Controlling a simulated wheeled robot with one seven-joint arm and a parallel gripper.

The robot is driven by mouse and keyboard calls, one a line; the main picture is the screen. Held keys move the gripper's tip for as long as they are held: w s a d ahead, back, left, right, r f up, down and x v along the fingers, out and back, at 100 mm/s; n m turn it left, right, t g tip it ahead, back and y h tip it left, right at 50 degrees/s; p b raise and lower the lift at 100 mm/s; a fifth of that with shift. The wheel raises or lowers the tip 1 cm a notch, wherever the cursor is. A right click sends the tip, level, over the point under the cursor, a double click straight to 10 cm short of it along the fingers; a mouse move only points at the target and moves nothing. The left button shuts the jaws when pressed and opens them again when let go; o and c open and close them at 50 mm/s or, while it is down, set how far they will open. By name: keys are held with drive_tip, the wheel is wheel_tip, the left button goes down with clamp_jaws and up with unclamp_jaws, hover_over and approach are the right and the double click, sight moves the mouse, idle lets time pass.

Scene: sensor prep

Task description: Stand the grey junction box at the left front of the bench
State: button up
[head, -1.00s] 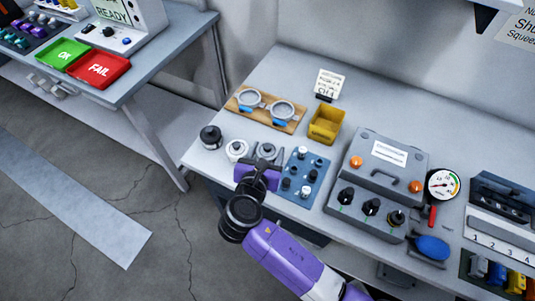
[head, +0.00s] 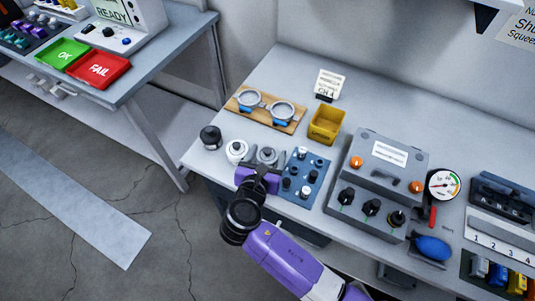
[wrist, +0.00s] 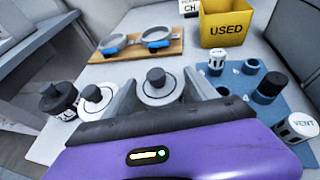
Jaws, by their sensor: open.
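The grey junction box (head: 267,154) is a round, squat piece with a darker knob on top. It stands upright near the front left of the bench (head: 283,75), at the right end of a short row. In the wrist view the grey box (wrist: 160,91) sits between the two fingers of my gripper (wrist: 161,98). My gripper (head: 265,167) is open, with one finger on each side of the box. I cannot tell whether either finger touches it. The lower front of the box is hidden by my gripper.
A white round piece (head: 237,150) and a black one (head: 210,137) stand just left. A blue board (head: 314,176) with small fittings lies close on the right. Behind are a wooden board (head: 241,106) with two rings and a yellow bin (head: 326,124). A grey case (head: 383,161) stands further right.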

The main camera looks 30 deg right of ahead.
drive_tip(key=v, duration=1.2)
